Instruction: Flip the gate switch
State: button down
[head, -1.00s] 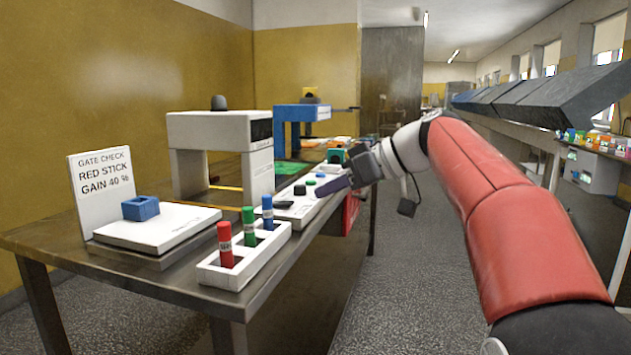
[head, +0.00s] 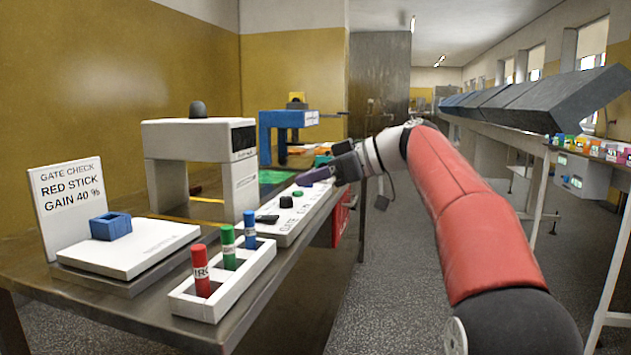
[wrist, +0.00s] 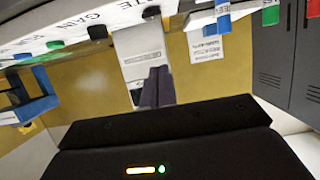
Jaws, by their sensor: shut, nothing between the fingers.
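A white control panel (head: 283,232) on the table carries a flat black part (head: 267,219), a round black knob (head: 286,202) and a small green button (head: 297,194). Lettering, partly legible as GATE and GAIN, runs along its front. Which part is the gate switch, and its setting, I cannot tell for sure. My gripper (head: 303,180) is shut and empty, at the panel's far end, apart from the knob. In the wrist view, my gripper's fingers (wrist: 153,88) are together, with the panel's edge, the knob (wrist: 97,31) and the green button (wrist: 55,44) above them in the picture.
A white arch-shaped gate (head: 202,142) stands left of the panel, with a blue frame (head: 287,122) behind. A white rack (head: 232,287) of red, green and blue sticks and a scale with a blue block (head: 111,226) stand nearer. A sign (head: 68,205) reads RED STICK, GAIN 40 %. The aisle is free.

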send_over(285, 224)
notch_tip(285, 224, down, 2)
jog(key=shift+a+f, duration=0.1)
notch_tip(285, 224, down, 3)
jog(key=shift+f, duration=0.6)
